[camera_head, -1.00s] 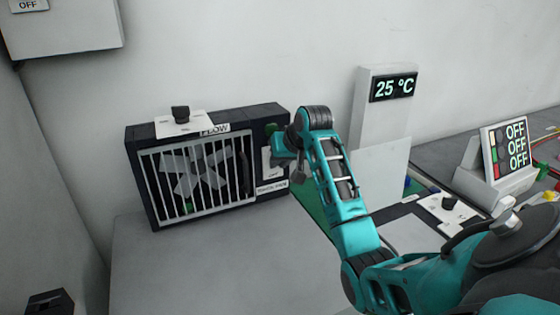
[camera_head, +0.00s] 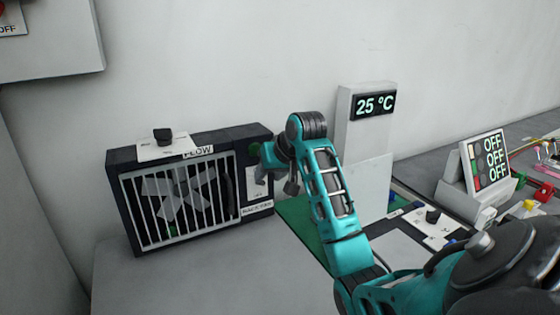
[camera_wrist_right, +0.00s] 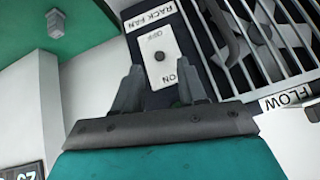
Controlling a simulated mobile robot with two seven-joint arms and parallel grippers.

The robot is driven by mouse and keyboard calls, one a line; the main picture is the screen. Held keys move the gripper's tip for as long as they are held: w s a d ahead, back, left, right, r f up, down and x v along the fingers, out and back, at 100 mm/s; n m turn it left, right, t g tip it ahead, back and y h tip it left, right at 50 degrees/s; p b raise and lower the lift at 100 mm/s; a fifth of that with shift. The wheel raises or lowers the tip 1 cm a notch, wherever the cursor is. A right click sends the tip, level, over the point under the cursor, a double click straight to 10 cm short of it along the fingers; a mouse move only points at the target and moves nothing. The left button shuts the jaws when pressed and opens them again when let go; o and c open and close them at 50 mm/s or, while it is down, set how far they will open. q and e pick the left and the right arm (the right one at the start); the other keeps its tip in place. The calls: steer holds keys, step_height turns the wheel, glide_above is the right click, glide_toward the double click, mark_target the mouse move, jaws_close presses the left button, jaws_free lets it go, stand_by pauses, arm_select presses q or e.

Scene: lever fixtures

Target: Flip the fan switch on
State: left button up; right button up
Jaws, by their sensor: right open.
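The fan box (camera_head: 118,200) is black with a white grille and stands at the left of the head view. Its white switch plate (camera_head: 257,188) is on the right part of its front, partly hidden by my right gripper (camera_head: 275,178). The right wrist view shows the plate (camera_wrist_right: 168,73) with the labels RACK FAN, OFF and ON. A small dark round switch tip (camera_wrist_right: 159,56) sits between OFF and ON; I cannot tell which way it leans. My right gripper (camera_wrist_right: 160,90) is open and empty, its fingers apart before the plate near ON. My left gripper is not in view.
A dark knob on a white plate (camera_head: 165,147) tops the fan box. Right of it stand a 25 °C display (camera_head: 375,104), a white panel (camera_head: 367,195) and a display reading OFF (camera_head: 492,160). The grey surface before the box (camera_head: 190,280) is clear.

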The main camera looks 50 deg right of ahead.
steer(key=d+v, duration=0.1)
steer(key=v, duration=0.7)
steer(key=shift+a, duration=0.5)
steer(key=shift+s+r, duration=0.15)
